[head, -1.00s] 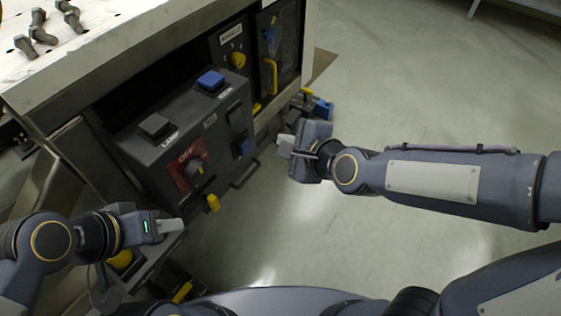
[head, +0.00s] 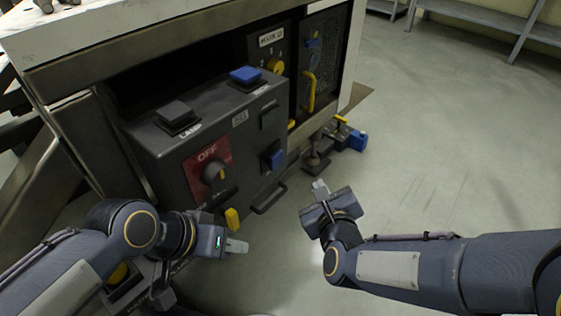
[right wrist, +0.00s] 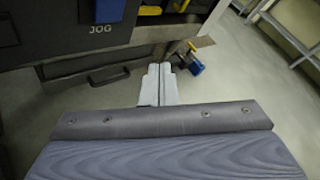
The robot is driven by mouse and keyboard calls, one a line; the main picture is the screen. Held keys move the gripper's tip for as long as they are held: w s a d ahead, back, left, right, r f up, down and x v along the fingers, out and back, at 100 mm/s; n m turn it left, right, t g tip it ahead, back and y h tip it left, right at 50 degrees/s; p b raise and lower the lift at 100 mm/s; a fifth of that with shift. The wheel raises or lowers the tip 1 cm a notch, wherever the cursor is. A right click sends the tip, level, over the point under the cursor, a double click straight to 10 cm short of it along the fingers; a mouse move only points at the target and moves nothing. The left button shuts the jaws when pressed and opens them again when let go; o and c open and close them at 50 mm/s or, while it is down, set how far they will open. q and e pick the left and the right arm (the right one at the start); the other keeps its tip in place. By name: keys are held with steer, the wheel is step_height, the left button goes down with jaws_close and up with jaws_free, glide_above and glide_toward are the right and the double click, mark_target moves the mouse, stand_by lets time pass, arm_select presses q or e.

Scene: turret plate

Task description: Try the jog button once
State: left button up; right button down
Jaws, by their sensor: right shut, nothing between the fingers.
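The jog button is a blue button above the printed word JOG (right wrist: 103,29) in the right wrist view, at the top left, cut by the frame edge. In the head view it is the blue button (head: 273,158) on the front of the dark control box (head: 165,150). My right gripper (head: 319,186) is shut and empty, below and right of that button, apart from it. Its pale fingertips (right wrist: 158,72) lie together in the right wrist view. My left gripper (head: 238,246) looks shut and empty, low in front of the box.
The box also has a red OFF panel with a knob (head: 214,173), a dark LAMP button (head: 175,113) and another blue button (head: 246,74) on top. A handle (head: 270,198) juts out below. A blue-and-yellow item (head: 355,138) stands on the floor. Open floor (head: 450,150) lies right.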

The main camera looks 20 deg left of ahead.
mark_target(276, 160)
steer(key=w+a+p, duration=0.2)
steer(key=w+a, duration=0.1)
steer(key=a, duration=0.5)
steer(key=shift+a, duration=0.15)
stand_by(0.8)
stand_by(1.2)
steer(key=shift+w+a, duration=0.15)
steer(key=shift+a, duration=0.25)
